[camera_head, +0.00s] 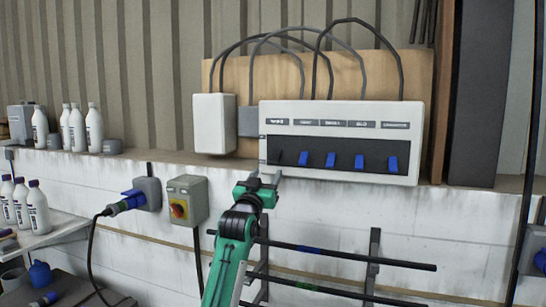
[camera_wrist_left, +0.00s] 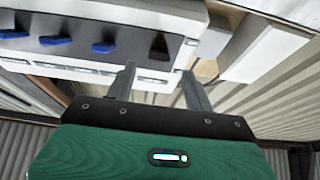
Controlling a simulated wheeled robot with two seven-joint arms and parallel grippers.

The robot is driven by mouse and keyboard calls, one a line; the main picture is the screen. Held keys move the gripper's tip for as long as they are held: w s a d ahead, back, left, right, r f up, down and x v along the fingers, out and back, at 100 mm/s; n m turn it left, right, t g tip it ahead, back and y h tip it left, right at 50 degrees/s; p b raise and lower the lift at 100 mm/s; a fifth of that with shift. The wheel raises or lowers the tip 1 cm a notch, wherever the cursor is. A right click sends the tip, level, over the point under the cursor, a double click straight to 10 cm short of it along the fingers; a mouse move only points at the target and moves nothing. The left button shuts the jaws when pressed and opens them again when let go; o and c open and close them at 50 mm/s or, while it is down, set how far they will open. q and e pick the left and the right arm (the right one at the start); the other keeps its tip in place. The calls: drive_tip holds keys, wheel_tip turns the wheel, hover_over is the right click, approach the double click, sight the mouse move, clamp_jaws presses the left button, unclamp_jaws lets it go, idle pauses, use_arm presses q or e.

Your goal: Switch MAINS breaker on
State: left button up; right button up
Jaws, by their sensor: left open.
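The white breaker panel (camera_head: 340,112) is on a wooden board, with a dark strip of switches under small labels. The leftmost switch, under the label that seems to read MAINS, is black (camera_head: 281,157) and hard to make out against the strip. In the left wrist view, the picture is turned over and the black switch (camera_wrist_left: 158,48) stands at the right end of the row. Several blue switches (camera_head: 330,160) follow it. My left gripper (camera_head: 266,178) is open and empty, near the panel's lower left corner. In the wrist view its fingers (camera_wrist_left: 160,85) point toward the black switch, apart from it. My right gripper is out of view.
A white box (camera_head: 214,124) and a grey box (camera_head: 250,121) sit left of the panel, with cables looping above. Dark rods (camera_head: 350,257) run below the panel.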

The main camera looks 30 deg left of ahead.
sight(273, 163)
use_arm(q)
drive_tip(key=p+x, duration=0.1)
drive_tip(key=x, duration=0.1)
drive_tip(key=p+x, duration=0.1)
drive_tip(key=x, duration=0.1)
drive_tip(key=shift+w+r, duration=0.1)
drive_tip(key=shift+r, duration=0.25)
drive_tip(key=shift+w+r+p, duration=0.15)
drive_tip(key=shift+w+p, duration=0.15)
drive_tip(key=shift+w, duration=0.05)
drive_tip(key=shift+w+a, duration=0.1)
drive_tip(key=shift+w, duration=0.15)
drive_tip(key=shift+w+a, duration=0.1)
drive_tip(key=shift+w, duration=0.3)
drive_tip(key=shift+s, duration=0.1)
drive_tip(key=c, duration=0.8)
drive_tip(key=shift+c, duration=0.9)
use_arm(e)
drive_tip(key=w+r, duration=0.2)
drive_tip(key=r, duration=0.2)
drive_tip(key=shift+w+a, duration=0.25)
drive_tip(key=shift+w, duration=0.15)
